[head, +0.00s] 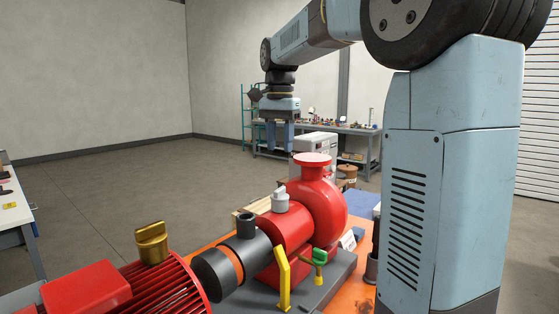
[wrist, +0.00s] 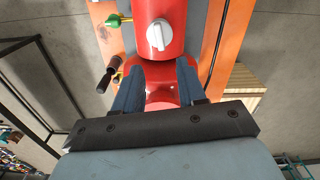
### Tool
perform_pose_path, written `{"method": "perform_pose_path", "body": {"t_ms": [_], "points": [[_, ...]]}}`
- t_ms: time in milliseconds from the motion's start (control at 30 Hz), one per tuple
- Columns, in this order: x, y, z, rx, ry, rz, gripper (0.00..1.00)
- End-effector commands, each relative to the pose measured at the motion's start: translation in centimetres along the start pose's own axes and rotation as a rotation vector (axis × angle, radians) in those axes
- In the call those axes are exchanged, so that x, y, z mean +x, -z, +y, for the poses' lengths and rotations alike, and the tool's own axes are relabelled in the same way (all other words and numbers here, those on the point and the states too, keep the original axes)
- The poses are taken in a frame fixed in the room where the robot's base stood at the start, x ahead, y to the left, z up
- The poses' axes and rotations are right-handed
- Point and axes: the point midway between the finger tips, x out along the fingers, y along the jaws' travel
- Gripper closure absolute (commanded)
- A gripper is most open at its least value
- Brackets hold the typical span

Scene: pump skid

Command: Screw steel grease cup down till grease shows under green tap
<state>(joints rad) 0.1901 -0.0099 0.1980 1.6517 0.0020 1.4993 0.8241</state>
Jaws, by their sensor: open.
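The steel grease cup (head: 280,201) stands upright with its winged cap on top of the red pump's bearing housing (head: 284,232). In the wrist view the cup (wrist: 159,34) lies just beyond my fingertips, roughly in line with the gap between them. The green tap (head: 319,256) is low at the side of the pump, and it shows at upper left in the wrist view (wrist: 115,20). I cannot make out any grease under it. My gripper (head: 277,150) hangs above and behind the pump, pointing down. In the wrist view its blue fingers (wrist: 157,72) are apart and empty.
A yellow bent bar (head: 283,280) rises near the tap. The pump's red flange (head: 312,160) stands tall behind the steel cup. A workbench (head: 340,130) is far behind.

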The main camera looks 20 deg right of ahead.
Motion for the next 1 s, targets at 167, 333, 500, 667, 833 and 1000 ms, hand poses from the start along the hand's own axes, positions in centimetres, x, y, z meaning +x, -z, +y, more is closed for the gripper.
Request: {"method": "perform_pose_path", "body": {"t_ms": [167, 333, 500, 667, 833, 1000], "points": [[-1.7, 0.0, -0.1, -0.001, 0.001, 0.001, 0.60], [-2.1, 0.0, 0.0, -0.001, -0.001, 0.000, 0.60], [-2.1, 0.0, 0.0, -0.001, -0.001, 0.000, 0.60], [-2.1, 0.0, 0.0, -0.001, 0.000, 0.000, 0.60], [-2.1, 0.0, 0.0, -0.001, 0.000, 0.000, 0.60], [-2.1, 0.0, 0.0, 0.000, 0.000, 0.000, 0.60]]}}
